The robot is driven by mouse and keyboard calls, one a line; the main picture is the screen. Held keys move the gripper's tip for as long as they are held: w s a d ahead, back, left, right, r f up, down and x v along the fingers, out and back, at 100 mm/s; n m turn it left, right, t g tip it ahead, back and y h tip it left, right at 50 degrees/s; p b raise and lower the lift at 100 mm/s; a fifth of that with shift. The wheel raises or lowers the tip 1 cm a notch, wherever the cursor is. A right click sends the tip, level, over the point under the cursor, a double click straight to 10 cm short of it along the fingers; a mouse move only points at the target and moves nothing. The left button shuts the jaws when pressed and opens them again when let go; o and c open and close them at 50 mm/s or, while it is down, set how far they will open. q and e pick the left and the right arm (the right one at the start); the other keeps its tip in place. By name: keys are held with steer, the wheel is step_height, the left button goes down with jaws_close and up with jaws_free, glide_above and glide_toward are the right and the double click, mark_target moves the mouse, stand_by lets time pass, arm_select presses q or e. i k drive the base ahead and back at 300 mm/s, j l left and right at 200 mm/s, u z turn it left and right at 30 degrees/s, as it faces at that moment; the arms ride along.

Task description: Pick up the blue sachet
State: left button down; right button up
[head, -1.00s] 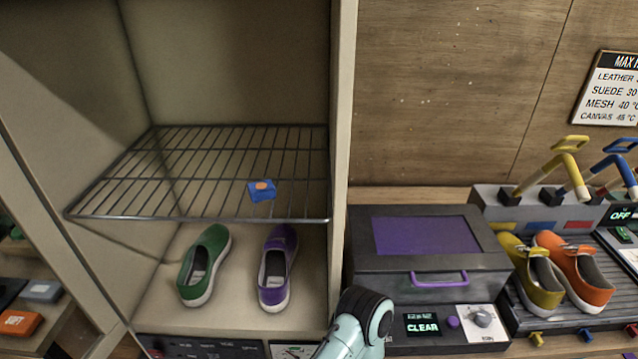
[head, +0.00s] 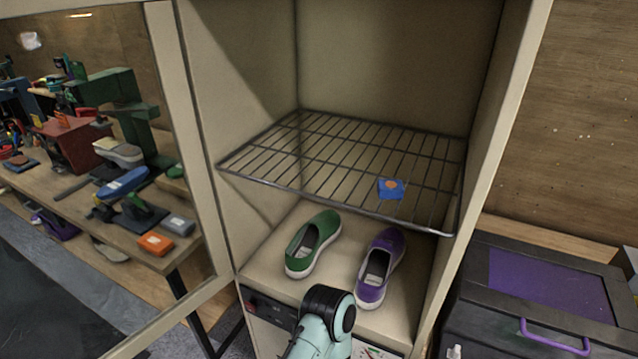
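The blue sachet (head: 391,189), with an orange mark on it, lies on the wire rack (head: 330,165) inside the open cabinet, near the rack's front right. Neither of my grippers can be seen. Part of one of my arms, pale green with a black joint, shows at the bottom centre, in front of the cabinet and below the rack.
A green shoe (head: 312,243) and a purple shoe (head: 380,267) stand on the cabinet floor under the rack. The open glass door (head: 163,110) is at left, with a cluttered bench seen in it. A dark box (head: 470,290) with a purple window stands at right.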

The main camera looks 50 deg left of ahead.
mark_target(393, 189)
steer(key=u, duration=1.35)
steer(key=k+u, duration=0.1)
steer(key=u, duration=0.4)
